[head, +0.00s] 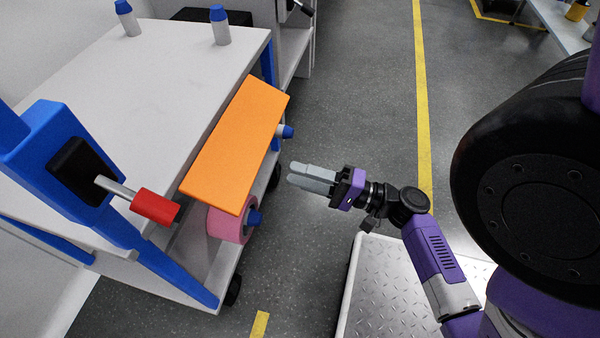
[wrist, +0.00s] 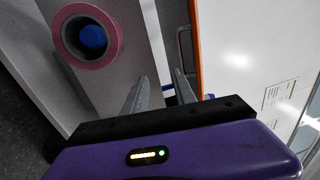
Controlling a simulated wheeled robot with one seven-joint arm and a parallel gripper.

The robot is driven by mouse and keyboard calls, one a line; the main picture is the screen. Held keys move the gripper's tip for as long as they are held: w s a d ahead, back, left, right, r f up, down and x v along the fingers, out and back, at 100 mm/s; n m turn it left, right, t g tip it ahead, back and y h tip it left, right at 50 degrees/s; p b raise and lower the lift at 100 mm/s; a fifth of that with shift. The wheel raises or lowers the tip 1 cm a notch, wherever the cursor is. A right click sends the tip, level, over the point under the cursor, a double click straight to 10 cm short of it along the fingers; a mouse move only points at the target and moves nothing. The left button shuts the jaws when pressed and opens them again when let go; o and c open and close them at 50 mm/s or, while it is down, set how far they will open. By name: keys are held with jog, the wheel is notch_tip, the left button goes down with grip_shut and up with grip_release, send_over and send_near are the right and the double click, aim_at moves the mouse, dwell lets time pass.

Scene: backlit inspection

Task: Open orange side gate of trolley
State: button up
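The trolley (head: 150,85) has a pale top and blue corner posts. Its orange side gate (head: 236,145) is a flat panel along the trolley's right side. In the wrist view, the gate shows as a narrow orange edge (wrist: 195,45) beyond the right finger. A blue-tipped peg (head: 286,131) sticks out past the gate's far right edge. My gripper (head: 289,174) is in the air to the right of the gate, apart from it, fingers pointing toward it. The wrist view shows the two fingers (wrist: 162,84) apart with nothing held. How the gate is fastened is not clear.
A pink roll (head: 215,222) with a blue centre sits below the gate's near end. A red handle (head: 155,205) projects at the near corner post. Blue-topped pegs (head: 221,28) stand at the far edge. Open grey floor (head: 355,110) lies right of the trolley.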

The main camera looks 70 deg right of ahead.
jog(key=s+f+p, duration=0.1)
jog(key=s+p, duration=0.1)
jog(key=s, duration=0.5)
jog(key=shift+s+d, duration=0.15)
jog(key=shift+s, duration=0.1)
jog(key=shift+f, duration=0.1)
